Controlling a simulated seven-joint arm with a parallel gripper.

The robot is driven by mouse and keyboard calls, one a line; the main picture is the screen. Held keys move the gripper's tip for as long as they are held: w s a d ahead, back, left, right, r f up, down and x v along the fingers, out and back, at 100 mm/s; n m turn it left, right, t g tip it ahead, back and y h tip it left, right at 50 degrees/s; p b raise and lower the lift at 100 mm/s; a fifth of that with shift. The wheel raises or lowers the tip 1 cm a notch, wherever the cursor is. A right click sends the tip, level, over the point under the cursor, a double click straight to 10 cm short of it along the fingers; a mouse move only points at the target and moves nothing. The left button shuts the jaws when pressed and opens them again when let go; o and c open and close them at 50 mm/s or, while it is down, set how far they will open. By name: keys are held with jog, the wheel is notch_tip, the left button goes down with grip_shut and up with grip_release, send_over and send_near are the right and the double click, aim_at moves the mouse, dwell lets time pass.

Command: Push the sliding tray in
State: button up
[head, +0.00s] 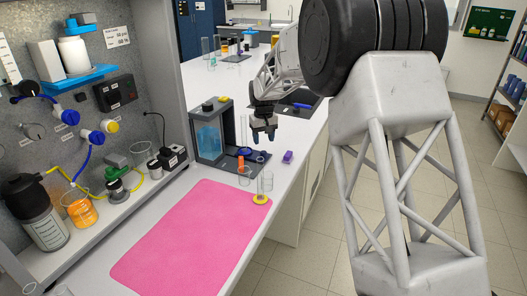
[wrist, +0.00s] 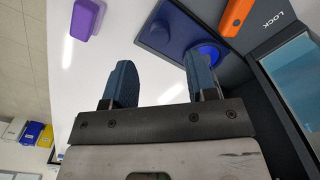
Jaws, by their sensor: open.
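The membrane rig (head: 212,135) is a dark frame with a blue-tinted window, standing on the white bench. A dark flat tray (head: 258,157) with a blue round piece extends from its right side; how far it is out is hard to tell. In the wrist view the tray (wrist: 152,38) shows at the upper middle, with an orange lever (wrist: 236,15) beside the word LOCK. My gripper (head: 263,138) hangs above the bench near the tray's outer end, its fingers apart and empty.
A purple block (head: 288,157) lies on the bench right of the tray, near the edge. Clear glass tubes, one on a yellow base (head: 261,199), stand in front of the rig. A pink mat (head: 195,240) covers the near bench. Bottles crowd the left shelf.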

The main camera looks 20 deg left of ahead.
aim_at(264, 152)
jog(key=shift+f, duration=3)
grip_shut()
